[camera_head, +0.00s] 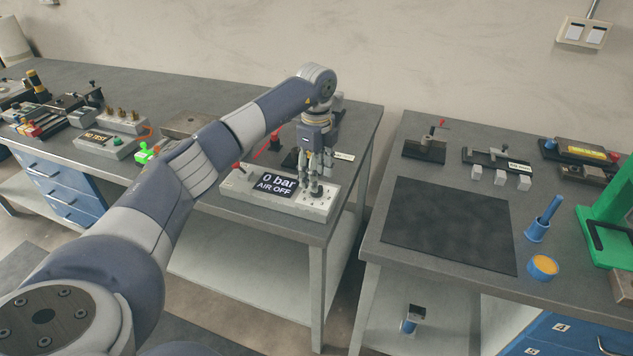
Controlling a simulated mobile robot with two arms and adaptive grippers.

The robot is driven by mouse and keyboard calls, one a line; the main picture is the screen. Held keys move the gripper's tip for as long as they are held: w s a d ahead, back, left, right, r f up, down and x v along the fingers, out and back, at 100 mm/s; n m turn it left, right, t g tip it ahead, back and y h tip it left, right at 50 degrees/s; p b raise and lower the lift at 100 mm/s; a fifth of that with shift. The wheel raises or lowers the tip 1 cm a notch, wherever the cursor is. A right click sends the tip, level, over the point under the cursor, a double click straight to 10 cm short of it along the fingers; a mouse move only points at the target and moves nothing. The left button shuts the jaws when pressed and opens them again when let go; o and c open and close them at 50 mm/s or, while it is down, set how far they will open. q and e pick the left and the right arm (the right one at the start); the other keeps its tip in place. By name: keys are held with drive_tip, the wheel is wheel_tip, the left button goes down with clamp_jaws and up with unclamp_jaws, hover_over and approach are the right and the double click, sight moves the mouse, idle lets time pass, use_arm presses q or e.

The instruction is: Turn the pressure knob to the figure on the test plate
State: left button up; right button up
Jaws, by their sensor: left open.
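The pressure unit (232,190) is a pale box near the front edge of the left bench. Its dark display (274,187) reads "0 bar" and "AIR OFF". My left gripper (316,188) points down over the right end of this unit, with its fingers open. The knob is hidden or too small to make out among the fingers, so I cannot tell whether they touch it. A small pale plate (344,156) with tiny dark writing lies behind the gripper; its figure is too small to read. My right gripper is not in view.
A red-tipped lever (237,166) stands at the unit's left end. A tester marked "NO TEST" (100,139) stands farther left. A gap separates this bench from the right bench, which bears a dark mat (447,225), a blue holder (537,231) and a green press (606,215).

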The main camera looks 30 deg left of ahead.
use_arm(q)
drive_tip(key=shift+f, duration=1.95)
drive_tip(key=shift+d, duration=0.1)
drive_tip(key=c, duration=1.1)
